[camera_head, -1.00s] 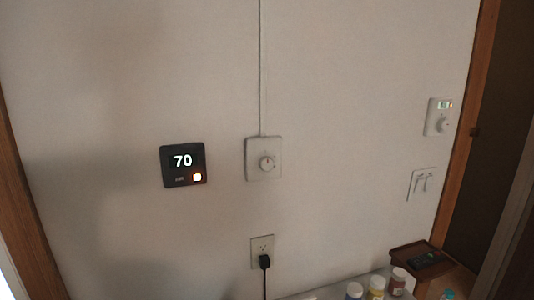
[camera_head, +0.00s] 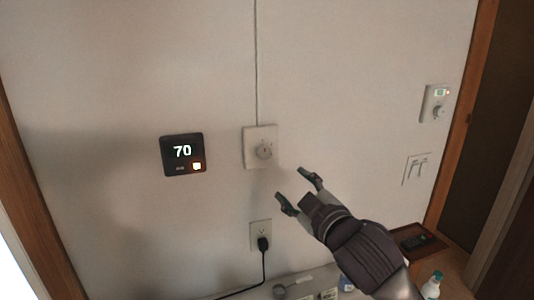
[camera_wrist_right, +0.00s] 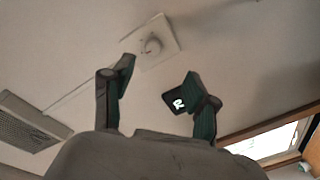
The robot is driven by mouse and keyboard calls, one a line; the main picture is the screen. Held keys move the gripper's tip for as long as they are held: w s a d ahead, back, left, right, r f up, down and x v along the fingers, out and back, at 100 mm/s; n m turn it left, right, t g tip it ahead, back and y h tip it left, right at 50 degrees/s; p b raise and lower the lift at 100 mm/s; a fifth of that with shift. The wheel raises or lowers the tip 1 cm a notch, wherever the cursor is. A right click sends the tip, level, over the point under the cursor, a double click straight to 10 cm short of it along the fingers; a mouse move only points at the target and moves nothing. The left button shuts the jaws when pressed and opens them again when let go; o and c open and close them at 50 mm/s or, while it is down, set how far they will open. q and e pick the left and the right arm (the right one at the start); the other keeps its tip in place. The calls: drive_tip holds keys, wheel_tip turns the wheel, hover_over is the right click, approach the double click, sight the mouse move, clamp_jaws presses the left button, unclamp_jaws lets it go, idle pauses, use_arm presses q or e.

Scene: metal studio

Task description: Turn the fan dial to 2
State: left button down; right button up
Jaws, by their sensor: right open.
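The fan dial (camera_head: 264,151) is a round white knob on a square white wall plate (camera_head: 251,134), with a cable running up from it. The dial (camera_wrist_right: 152,45) also shows in the right wrist view, beyond and between my fingertips. Its markings are too small to read. My right gripper (camera_head: 294,189) is open and empty, below and to the right of the dial, apart from it. In the right wrist view the gripper (camera_wrist_right: 157,70) has its two fingers spread. My left gripper is not in view.
A black thermostat (camera_head: 183,155) reading 70 is left of the dial. An outlet (camera_head: 260,229) with a black plug is below. Another dial plate with a small display (camera_head: 436,103) and a switch plate (camera_head: 417,169) are at right. A tray (camera_head: 440,247) and a bottle (camera_head: 432,285) are lower right.

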sight(264, 154)
drive_tip(key=p+x, duration=0.1)
drive_tip(key=x, duration=0.3)
drive_tip(key=r+p+x, duration=0.1)
drive_tip(key=p+x, duration=0.1)
drive_tip(key=x, duration=0.2)
drive_tip(key=r+p+x, duration=0.1)
drive_tip(key=p+x, duration=0.1)
drive_tip(key=x, duration=0.2)
drive_tip(key=shift+w+a, duration=0.25)
drive_tip(key=shift+a, duration=0.2)
drive_tip(key=shift+w+a, duration=0.2)
drive_tip(key=shift+w, duration=0.3)
drive_tip(key=shift+f, duration=0.1)
clamp_jaws()
